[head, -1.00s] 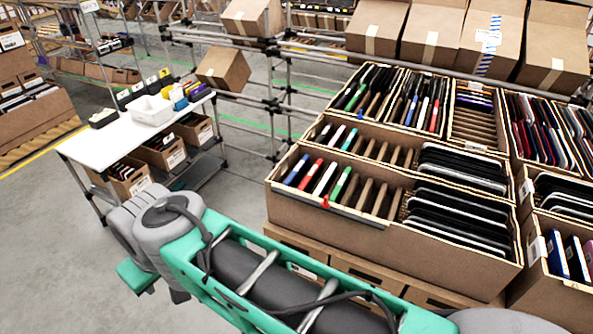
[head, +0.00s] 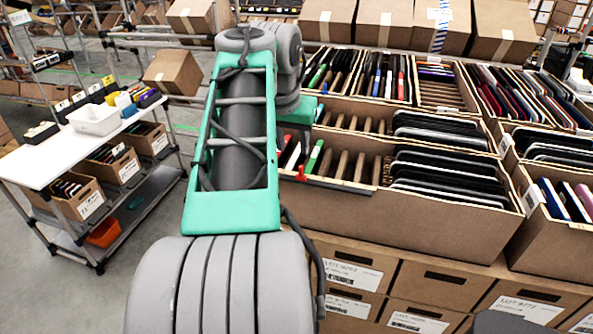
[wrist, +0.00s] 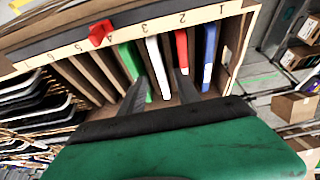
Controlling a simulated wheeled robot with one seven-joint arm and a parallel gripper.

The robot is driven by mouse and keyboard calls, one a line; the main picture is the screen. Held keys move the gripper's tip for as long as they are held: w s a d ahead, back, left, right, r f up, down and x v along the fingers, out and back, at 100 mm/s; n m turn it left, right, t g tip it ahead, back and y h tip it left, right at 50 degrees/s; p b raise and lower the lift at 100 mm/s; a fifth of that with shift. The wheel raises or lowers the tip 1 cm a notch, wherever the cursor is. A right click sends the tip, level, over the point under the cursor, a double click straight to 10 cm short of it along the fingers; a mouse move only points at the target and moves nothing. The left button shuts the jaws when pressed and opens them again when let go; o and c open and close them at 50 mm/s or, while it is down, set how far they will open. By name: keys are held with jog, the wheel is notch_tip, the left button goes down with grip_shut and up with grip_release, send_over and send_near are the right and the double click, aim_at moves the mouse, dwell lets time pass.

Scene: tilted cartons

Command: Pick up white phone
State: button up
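The white phone (wrist: 158,67) stands upright in a numbered slot of the tilted carton (head: 400,205), between a green phone (wrist: 130,62) and a red phone (wrist: 182,52). A blue phone (wrist: 208,55) stands beyond the red one. In the wrist view my gripper (wrist: 160,92) is open, with one dark finger on the green phone's side and the other on the red phone's side. The white phone's lower part shows between the fingers. I cannot tell whether they touch it. In the head view my arm hides the gripper and part of this row.
A red clip (head: 301,174) sits on the carton's front edge. Dark tablets (head: 440,180) fill the carton's right part. More cartons of phones (head: 525,95) surround it. A white table (head: 45,160) with a white bin (head: 94,119) stands at left.

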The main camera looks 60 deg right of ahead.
aim_at(296, 152)
jog(key=x, duration=0.2)
jog(key=d+x, duration=0.1)
jog(key=x, duration=0.2)
jog(key=shift+r, duration=0.25)
jog(key=shift+a, duration=0.1)
grip_shut()
